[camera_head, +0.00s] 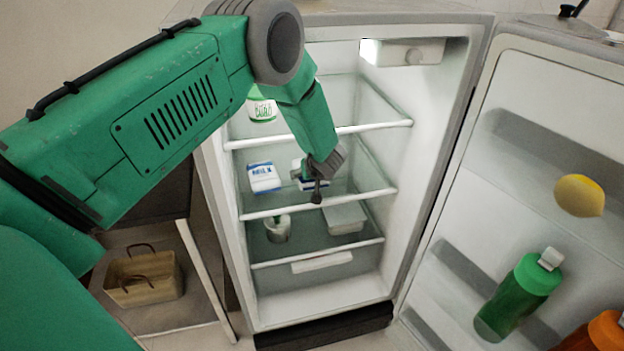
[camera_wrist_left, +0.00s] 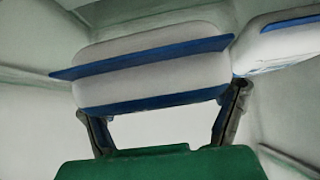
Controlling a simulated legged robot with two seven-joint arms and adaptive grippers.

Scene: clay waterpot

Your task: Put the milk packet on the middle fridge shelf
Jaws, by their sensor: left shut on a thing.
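My left gripper (camera_head: 313,181) reaches into the open fridge at the middle shelf (camera_head: 345,202). It is shut on a white and blue milk packet (camera_head: 308,186), mostly hidden behind the gripper in the head view. In the left wrist view the held packet (camera_wrist_left: 150,72) lies across the fingers of the left gripper (camera_wrist_left: 163,104). A second packet marked MILK (camera_head: 264,178) stands on the middle shelf to the left; a similar packet shows at the right of the wrist view (camera_wrist_left: 282,45). Whether the held packet touches the shelf I cannot tell. My right gripper is not in view.
A tub (camera_head: 262,107) stands on the shelf above. A small pot (camera_head: 277,229) and a white box (camera_head: 344,218) are on the shelf below. The open door holds a green bottle (camera_head: 515,300) and a lemon (camera_head: 579,196). A basket (camera_head: 145,281) stands left of the fridge.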

